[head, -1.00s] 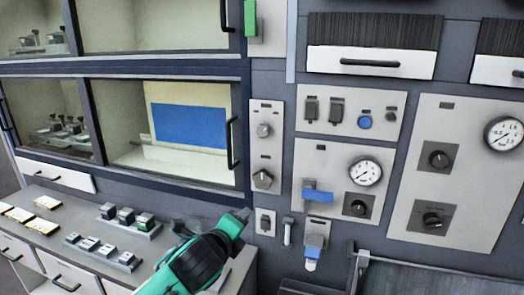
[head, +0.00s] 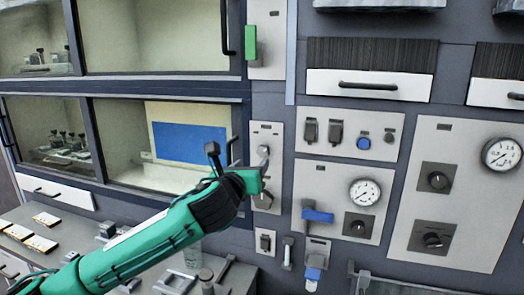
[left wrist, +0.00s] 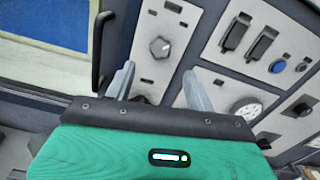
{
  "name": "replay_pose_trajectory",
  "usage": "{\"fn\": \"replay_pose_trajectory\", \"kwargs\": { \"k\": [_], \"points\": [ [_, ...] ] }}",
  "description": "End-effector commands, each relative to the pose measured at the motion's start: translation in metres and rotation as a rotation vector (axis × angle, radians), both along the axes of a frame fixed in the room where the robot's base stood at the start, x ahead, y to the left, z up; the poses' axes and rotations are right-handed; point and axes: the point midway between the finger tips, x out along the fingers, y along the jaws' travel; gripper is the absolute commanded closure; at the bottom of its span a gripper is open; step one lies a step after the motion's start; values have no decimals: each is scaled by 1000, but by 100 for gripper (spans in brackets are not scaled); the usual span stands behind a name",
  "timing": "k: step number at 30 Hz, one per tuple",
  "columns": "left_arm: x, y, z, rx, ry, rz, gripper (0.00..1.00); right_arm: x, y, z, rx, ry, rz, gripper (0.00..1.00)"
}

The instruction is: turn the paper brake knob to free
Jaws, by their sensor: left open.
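No label can be read, so I cannot tell for sure which knob is the paper brake knob. My left gripper (head: 262,178) is in front of a narrow light panel (head: 275,130) with two knobs. In the left wrist view its two grey fingers (left wrist: 159,88) are apart, with nothing seen held between them. The upper grey knob (left wrist: 160,47) on that panel lies just beyond the fingertips. The lower dark knob (head: 264,199) is partly hidden by the gripper. I cannot tell whether the fingers touch it. My right gripper is not in view.
A black cabinet handle (left wrist: 99,50) stands close left of the fingers. To the right are a switch panel (head: 348,150), a gauge panel with a blue lever (head: 318,215) and a larger panel with dark knobs (head: 437,179). A counter with small blocks lies below.

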Motion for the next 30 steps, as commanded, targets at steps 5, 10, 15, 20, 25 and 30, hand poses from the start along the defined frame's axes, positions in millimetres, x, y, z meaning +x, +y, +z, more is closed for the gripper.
{"fn": "replay_pose_trajectory", "kwargs": {
  "k": [5, 10, 15, 20, 25, 30],
  "points": [
    [31, -11, 3, -1, 3, 1, 45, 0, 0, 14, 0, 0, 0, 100],
    [57, -19, 2, -1, 3, 1, 45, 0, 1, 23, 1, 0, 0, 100],
    [78, -25, 1, -2, 2, 1, 45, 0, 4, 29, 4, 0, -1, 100],
    [88, -29, 1, -2, 2, 0, 45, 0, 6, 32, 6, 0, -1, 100],
    [92, -30, 0, -2, 1, -1, 45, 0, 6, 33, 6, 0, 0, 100],
    [92, -30, 0, -2, 0, -1, 45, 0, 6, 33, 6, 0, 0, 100]
  ]
}}
